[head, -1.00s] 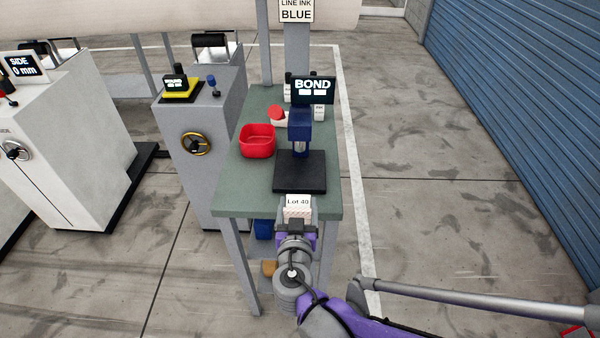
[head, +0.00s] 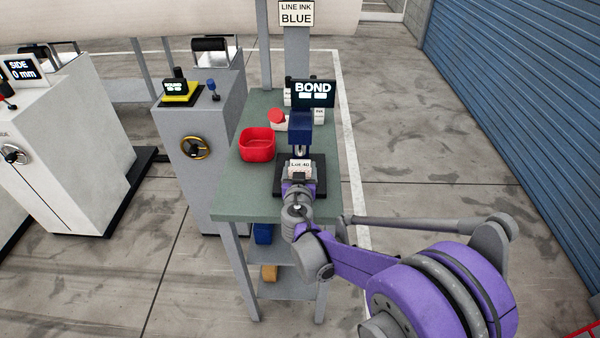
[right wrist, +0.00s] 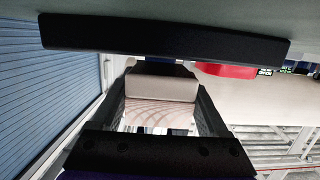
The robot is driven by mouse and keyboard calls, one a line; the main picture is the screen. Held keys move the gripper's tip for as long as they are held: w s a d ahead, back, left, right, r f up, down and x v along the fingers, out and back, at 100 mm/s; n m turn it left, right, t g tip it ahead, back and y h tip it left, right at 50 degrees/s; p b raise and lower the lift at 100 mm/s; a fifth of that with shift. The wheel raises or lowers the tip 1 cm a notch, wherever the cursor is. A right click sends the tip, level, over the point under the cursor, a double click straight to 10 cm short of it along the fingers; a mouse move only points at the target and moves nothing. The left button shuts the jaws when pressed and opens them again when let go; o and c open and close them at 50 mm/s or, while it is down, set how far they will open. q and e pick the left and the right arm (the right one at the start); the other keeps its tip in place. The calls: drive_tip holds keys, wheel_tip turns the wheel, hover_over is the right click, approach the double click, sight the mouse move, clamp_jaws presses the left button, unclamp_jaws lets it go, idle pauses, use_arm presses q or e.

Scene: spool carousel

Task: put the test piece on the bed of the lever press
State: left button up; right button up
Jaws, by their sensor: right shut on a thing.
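The test piece (head: 300,165) is a pale block labelled "Lot 40". My right gripper (head: 299,174) is shut on it and holds it over the front part of the black bed (head: 317,188) of the lever press. The blue press head (head: 300,128) stands just behind the piece. In the right wrist view, which looks upside down, the piece (right wrist: 160,95) sits between the fingers, and the bed (right wrist: 165,38) shows as a dark bar apart from it in the picture. I cannot tell the exact height of the gap. My left gripper is not in view.
A red bin (head: 257,145) stands on the green bench (head: 240,203) left of the press. A "BOND" display (head: 313,92) is behind the press head. The floor to the right is open.

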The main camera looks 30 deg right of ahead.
drive_tip(key=shift+f, duration=0.7)
drive_tip(key=shift+f, duration=0.15)
drive_tip(key=o, duration=1.3)
